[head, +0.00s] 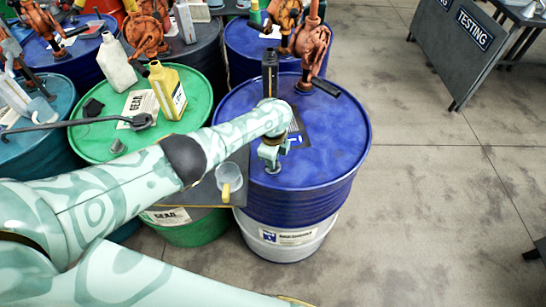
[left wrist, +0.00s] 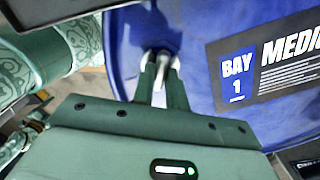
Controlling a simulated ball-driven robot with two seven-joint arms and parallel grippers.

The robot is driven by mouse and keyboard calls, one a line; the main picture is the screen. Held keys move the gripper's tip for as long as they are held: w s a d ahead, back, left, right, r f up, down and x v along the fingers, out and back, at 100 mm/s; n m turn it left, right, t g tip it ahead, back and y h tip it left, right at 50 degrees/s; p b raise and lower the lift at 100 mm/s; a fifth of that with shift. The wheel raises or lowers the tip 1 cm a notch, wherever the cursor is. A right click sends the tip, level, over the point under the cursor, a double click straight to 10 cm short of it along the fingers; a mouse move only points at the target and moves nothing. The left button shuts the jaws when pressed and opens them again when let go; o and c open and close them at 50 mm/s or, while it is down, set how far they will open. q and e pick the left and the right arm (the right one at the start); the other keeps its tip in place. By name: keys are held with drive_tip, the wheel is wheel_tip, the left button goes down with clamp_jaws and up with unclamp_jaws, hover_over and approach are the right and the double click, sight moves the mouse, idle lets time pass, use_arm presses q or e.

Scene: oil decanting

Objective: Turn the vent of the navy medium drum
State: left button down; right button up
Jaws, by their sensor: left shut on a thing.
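The navy drum (head: 335,150) stands upright in the middle of the head view, with a white lower band. The left wrist view shows its blue top (left wrist: 270,115) close up, with a label reading "BAY 1" and "MEDI…" (left wrist: 285,60). My left gripper (head: 272,160) is at the near left part of the drum's top, pointing down. In the left wrist view its two fingers (left wrist: 160,70) are closed around a small pale grey fitting (left wrist: 163,57), which looks like the vent. The fingers hide part of it. My right gripper is not in view.
A black bottle (head: 269,75) and an orange pump (head: 310,45) with a dark spout stand on the navy drum's far side. A clear jug (head: 229,178) is just left of my gripper. A green drum (head: 195,95) holding a yellow bottle (head: 167,92) stands left.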

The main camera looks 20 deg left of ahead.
use_arm(q)
drive_tip(key=shift+w+n, duration=0.1)
drive_tip(key=shift+n, duration=0.5)
drive_tip(key=c, duration=1.4)
unclamp_jaws()
drive_tip(key=shift+r, duration=0.1)
wheel_tip(320, 180, up, 16)
drive_tip(key=p, duration=0.9)
